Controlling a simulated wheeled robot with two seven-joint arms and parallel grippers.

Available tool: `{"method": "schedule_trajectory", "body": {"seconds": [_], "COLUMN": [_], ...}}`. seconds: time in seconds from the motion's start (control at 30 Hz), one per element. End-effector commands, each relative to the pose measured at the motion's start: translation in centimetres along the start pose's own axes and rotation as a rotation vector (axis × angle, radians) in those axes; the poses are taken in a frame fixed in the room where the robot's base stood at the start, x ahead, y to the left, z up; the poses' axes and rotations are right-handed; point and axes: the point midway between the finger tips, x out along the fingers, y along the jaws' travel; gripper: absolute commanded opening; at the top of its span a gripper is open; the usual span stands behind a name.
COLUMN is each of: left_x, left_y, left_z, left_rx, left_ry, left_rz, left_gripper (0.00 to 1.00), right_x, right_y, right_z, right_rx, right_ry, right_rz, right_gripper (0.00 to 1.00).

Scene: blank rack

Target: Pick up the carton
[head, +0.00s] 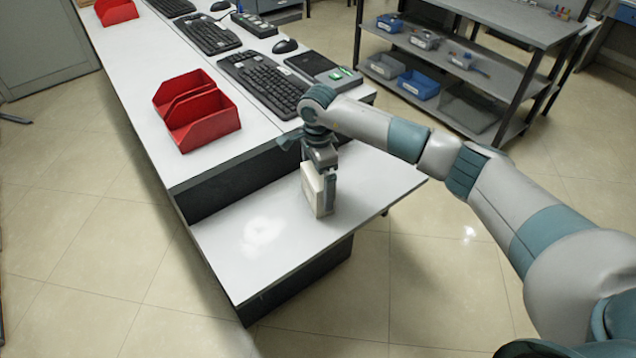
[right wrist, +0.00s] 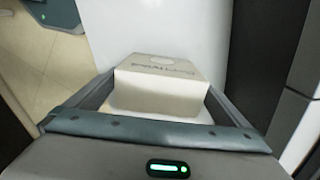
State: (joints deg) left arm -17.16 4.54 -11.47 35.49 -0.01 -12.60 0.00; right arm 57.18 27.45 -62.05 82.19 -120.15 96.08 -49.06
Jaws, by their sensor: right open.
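A small off-white carton (head: 312,190) stands upright on the lower white shelf of the workbench in the head view. My right gripper (head: 323,180) is lowered over it from above. In the right wrist view the carton (right wrist: 158,82) lies between the two fingers of the gripper (right wrist: 155,95), with faint print on one face. The fingers are open, one on each side of the carton. Whether either finger touches it I cannot tell. My left gripper is not in view.
The lower shelf (head: 250,235) is otherwise clear. The raised desk behind it holds red bins (head: 203,115), keyboards (head: 265,85), mice and a flat dark device (head: 312,66). A grey rack (head: 480,75) with blue and grey bins stands at the back right.

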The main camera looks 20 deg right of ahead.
Motion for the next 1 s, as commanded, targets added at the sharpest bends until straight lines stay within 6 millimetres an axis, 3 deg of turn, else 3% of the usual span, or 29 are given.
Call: {"method": "schedule_trajectory", "body": {"seconds": [0.2, 0.6, 0.63, 0.77, 1.0], "left_x": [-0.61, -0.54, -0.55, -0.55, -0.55], "left_y": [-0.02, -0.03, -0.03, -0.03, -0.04], "left_z": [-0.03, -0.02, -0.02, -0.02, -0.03], "left_rx": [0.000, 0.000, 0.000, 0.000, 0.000], "left_ry": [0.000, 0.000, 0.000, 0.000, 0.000], "left_rz": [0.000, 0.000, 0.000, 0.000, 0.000], "left_gripper": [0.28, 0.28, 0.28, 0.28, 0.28], "right_x": [1.21, 1.23, 1.22, 1.22, 1.21], "right_y": [0.02, 0.01, 0.01, 0.01, 0.01], "right_z": [-0.02, -0.02, -0.02, -0.03, -0.03], "right_rx": [0.001, 0.000, 0.000, 0.000, 0.000], "right_ry": [0.000, 0.001, 0.001, 0.001, 0.001], "right_rz": [0.000, 0.000, 0.000, 0.000, -0.001], "right_gripper": [1.00, 1.00, 0.98, 0.67, 0.64]}}
